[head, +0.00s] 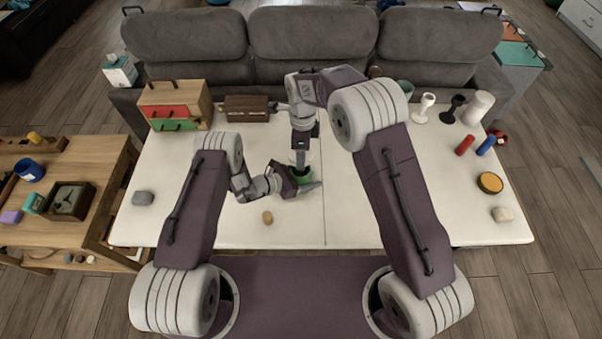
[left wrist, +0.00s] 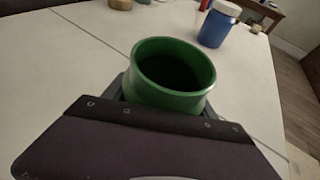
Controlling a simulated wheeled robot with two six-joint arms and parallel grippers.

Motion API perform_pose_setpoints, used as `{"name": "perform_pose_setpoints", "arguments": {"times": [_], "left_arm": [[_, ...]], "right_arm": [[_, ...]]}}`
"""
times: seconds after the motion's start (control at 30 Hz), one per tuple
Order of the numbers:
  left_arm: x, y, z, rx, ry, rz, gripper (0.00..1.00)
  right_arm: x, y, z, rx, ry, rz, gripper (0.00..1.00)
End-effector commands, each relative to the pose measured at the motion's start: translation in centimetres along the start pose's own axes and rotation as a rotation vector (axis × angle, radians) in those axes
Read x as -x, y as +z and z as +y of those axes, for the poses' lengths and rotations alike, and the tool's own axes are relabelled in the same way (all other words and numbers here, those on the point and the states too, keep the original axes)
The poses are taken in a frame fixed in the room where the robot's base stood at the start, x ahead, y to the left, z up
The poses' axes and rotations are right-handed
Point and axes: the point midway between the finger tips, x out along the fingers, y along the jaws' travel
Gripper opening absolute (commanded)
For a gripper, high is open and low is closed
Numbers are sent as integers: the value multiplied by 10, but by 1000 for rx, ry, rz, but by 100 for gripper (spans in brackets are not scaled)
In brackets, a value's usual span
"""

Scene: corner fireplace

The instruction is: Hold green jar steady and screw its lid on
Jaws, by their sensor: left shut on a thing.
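The green jar (left wrist: 168,97) stands open-topped in the left wrist view, and its dark inside shows. It also shows in the head view as a green patch (head: 304,178), partly covered by my arms. My left gripper (head: 296,181) is shut around the jar low on the white table. My right gripper (head: 300,157) points down from above, over the jar. Something pale shows at its tips, too small to tell apart. I cannot make out the lid, nor whether the right fingers hold it. No lid sits on the jar in the left wrist view.
A small tan piece (head: 267,217) lies near the left gripper, and a grey stone (head: 142,198) lies at left. A drawer box (head: 176,105) stands at back left. The left wrist view has a blue container with a white top (left wrist: 216,27).

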Motion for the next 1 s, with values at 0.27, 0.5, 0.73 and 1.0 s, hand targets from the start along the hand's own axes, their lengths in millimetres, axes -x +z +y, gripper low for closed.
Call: {"name": "perform_pose_setpoints", "arguments": {"times": [0.27, 0.5, 0.73, 1.0], "left_arm": [[0, 0, 0, 0, 0, -1, 0], [0, 0, 0, 0, 0, -1, 0], [0, 0, 0, 0, 0, -1, 0], [0, 0, 0, 0, 0, -1, 0]], "right_arm": [[-38, -1, 1, 0, 2, 1, 30], [-41, 0, 0, 0, 1, 0, 30], [-40, 0, 0, 0, 1, 0, 30], [-51, 0, 0, 0, 1, 0, 30]]}}
